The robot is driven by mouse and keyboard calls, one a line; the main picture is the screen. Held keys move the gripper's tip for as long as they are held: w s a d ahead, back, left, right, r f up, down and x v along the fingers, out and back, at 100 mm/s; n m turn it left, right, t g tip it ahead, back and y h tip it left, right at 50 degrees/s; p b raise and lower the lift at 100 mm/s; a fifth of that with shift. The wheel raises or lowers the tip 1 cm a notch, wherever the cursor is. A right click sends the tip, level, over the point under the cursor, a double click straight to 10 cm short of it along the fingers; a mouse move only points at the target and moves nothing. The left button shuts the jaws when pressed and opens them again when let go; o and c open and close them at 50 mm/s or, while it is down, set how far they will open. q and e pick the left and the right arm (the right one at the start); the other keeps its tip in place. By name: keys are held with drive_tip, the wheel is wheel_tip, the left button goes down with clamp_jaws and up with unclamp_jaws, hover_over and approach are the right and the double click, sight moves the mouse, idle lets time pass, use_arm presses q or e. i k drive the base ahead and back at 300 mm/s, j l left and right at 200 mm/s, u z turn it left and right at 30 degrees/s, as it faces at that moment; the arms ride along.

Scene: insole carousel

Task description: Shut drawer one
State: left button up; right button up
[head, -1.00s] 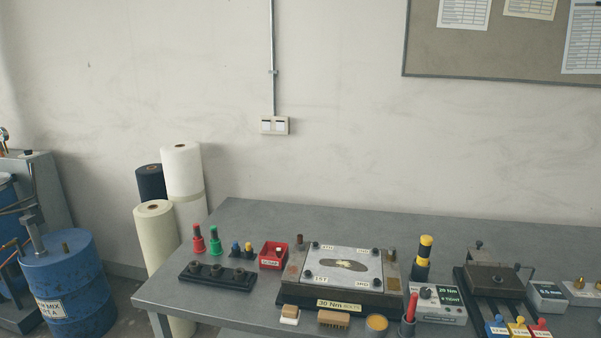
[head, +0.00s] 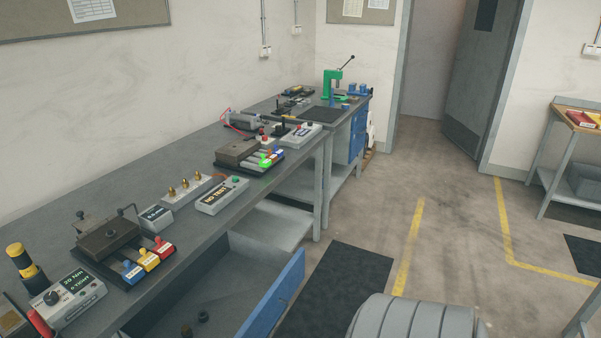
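An open drawer with a blue front (head: 272,299) sticks out from under the near workbench, at the bottom of the head view. Its grey inside shows, with a couple of small dark round parts (head: 203,316) lying in it. I see no number on it, so I cannot tell whether it is drawer one. More blue drawer fronts (head: 357,133) sit under the far bench and look closed. Neither of my grippers is in view.
The long grey bench (head: 190,150) carries torque testers, a grey box labelled NUT TEST (head: 221,195) and coloured-handled fixtures. A dark floor mat (head: 340,290) lies right of the open drawer. Clear floor with yellow lines (head: 409,246) extends toward the doorway.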

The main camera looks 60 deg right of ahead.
sight(249, 292)
drive_tip(key=l+z, duration=0.15)
drive_tip(key=z, duration=1.3)
drive_tip(key=k+l, duration=0.05)
